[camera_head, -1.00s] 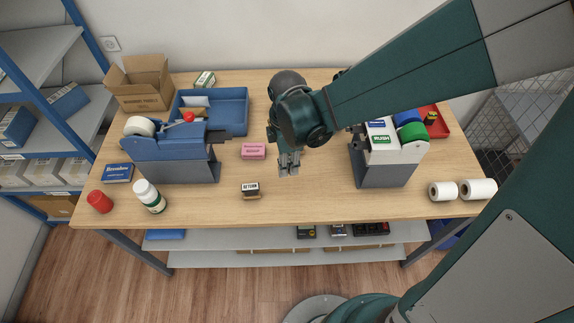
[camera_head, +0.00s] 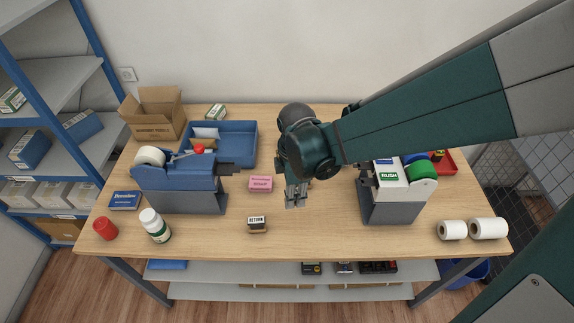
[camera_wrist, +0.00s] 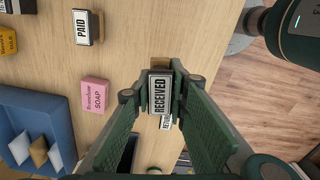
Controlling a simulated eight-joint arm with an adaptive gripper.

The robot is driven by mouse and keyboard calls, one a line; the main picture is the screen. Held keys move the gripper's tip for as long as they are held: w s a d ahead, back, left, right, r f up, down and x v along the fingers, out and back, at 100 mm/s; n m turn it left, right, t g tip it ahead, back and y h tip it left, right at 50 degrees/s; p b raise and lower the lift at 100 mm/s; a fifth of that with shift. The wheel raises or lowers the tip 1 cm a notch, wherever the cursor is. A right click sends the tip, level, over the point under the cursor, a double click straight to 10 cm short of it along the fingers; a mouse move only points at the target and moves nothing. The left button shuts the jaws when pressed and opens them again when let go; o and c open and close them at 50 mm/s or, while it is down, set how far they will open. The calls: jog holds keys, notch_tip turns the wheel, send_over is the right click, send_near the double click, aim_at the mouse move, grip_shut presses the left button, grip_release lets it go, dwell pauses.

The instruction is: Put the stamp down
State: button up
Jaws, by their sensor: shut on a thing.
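My gripper (camera_head: 296,203) hangs over the middle of the table, right of the pink soap box. In the wrist view my gripper (camera_wrist: 160,90) is shut on a stamp with a white label reading RECEIVED (camera_wrist: 157,97). In the head view the held stamp cannot be made out. A second stamp, labelled RETURN (camera_head: 257,220), stands near the table's front edge, left of and nearer than my gripper. In the wrist view its label (camera_wrist: 166,122) shows partly behind the held stamp. A PAID stamp (camera_wrist: 82,27) stands at the upper left of the wrist view.
The soap box (camera_head: 261,184) and blue tray (camera_head: 246,153) lie left of my gripper. A white bottle (camera_head: 155,225) and paper rolls (camera_head: 488,228) are near the front. The front middle has bare tabletop (camera_head: 325,232).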

notch_tip(320, 180, up, 3)
jog(key=m+p, duration=0.2)
jog(key=p, duration=0.1)
send_over(260, 181)
jog(key=shift+r, duration=0.2)
jog(key=shift+f, duration=2.9)
jog(key=shift+f, duration=0.15)
jog(key=shift+d+f, duration=0.1)
jog(key=shift+f, duration=1.85)
jog(key=shift+f, duration=0.15)
jog(key=o, duration=0.9)
jog(key=shift+c, duration=0.2)
jog(key=shift+r, duration=0.2)
